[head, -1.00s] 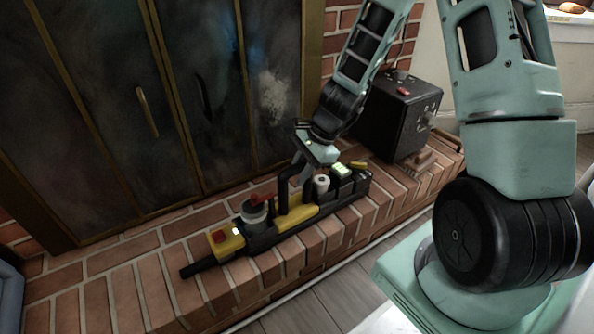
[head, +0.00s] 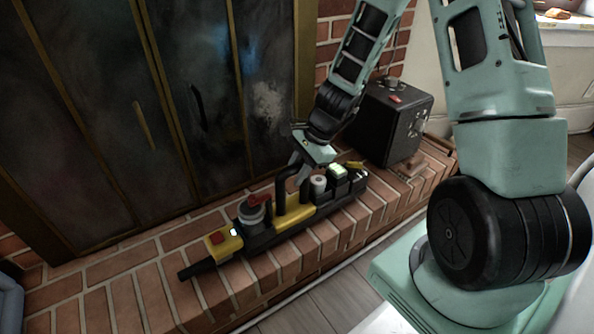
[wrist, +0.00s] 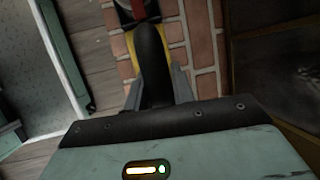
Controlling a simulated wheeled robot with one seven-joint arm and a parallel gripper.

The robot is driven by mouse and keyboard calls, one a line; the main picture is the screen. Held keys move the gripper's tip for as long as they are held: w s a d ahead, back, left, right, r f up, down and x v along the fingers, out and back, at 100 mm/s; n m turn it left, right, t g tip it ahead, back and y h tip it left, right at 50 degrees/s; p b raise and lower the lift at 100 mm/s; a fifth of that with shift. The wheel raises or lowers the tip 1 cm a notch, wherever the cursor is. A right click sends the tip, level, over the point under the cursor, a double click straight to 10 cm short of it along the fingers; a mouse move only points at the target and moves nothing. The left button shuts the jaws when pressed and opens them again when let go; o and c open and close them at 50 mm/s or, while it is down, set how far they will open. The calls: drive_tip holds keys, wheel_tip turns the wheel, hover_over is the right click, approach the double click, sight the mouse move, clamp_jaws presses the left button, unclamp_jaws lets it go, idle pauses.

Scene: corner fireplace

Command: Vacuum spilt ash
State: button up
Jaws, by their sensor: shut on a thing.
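A long black and yellow tool caddy-like vacuum (head: 262,238) lies along the brick hearth in the head view, with a dark nozzle (head: 197,269) at its left end and an arched black handle (head: 284,188). My gripper (head: 300,170) is at the handle and shut on it. In the wrist view the black handle (wrist: 151,58) runs between my gripper's fingers (wrist: 155,92), with yellow body (wrist: 131,45) beyond it. No ash pile on the bricks can be clearly told; a pale smudge (head: 268,103) marks the fireplace door.
The brick hearth (head: 112,262) is bare left of the vacuum. A black box (head: 393,122) with a red item on top stands at its right end. Dark glass fireplace doors (head: 125,150) with brass frames stand close behind. The wood floor (head: 310,300) lies below the front edge.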

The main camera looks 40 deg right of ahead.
drive_tip(key=shift+r+p, duration=1.7)
drive_tip(key=shift+r, duration=0.45)
